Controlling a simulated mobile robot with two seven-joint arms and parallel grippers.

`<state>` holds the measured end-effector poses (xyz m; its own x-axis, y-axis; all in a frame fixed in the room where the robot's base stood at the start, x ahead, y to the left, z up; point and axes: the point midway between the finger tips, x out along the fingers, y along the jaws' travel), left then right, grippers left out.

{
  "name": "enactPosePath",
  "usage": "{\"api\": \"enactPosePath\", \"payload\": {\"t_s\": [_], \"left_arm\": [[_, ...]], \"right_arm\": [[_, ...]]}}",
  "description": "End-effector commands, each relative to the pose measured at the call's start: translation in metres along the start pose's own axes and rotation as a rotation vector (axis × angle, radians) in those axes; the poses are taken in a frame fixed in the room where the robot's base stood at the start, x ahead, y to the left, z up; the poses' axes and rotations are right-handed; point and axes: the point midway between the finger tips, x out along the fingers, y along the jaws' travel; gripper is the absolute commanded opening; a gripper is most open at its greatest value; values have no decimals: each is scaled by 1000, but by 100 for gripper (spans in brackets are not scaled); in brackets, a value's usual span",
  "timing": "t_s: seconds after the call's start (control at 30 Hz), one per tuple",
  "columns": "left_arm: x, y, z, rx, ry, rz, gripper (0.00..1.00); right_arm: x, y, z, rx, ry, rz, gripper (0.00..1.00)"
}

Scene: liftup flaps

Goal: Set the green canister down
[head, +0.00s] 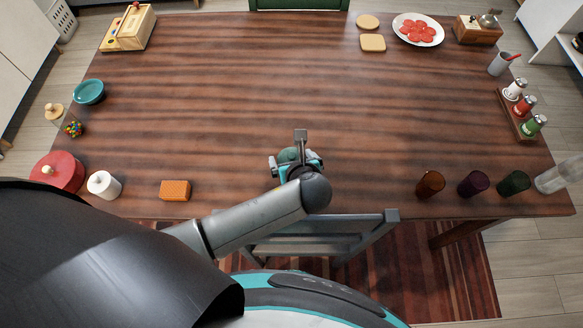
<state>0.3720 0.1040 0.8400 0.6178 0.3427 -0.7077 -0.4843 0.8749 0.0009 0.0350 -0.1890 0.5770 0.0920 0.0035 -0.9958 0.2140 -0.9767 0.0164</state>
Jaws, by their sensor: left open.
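A small green canister (533,126) with a metal cap is at the right side of the table, in a wooden rack beside a red one and a white one. My left gripper (294,158) is over the table's front middle, far to the left of the rack, and is open. A dark green patch shows at the gripper; I cannot tell whether it is part of the gripper or an object under it. My wrist hides part of the jaws. My right gripper is not in view.
Several tinted glasses (472,184) stand at the front right edge. An orange block (175,190), a white roll (103,185) and a red pot (58,172) are at the front left. A chair (330,232) stands at the front edge. The middle of the table (250,90) is clear.

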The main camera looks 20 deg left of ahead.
Motion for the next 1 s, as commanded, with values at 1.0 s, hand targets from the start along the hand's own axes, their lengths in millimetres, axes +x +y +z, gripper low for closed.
{"api": "enactPosePath", "payload": {"t_s": [1.0], "left_arm": [[60, -2, -10, 0, 0, -2, 79]], "right_arm": [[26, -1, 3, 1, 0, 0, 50]]}}
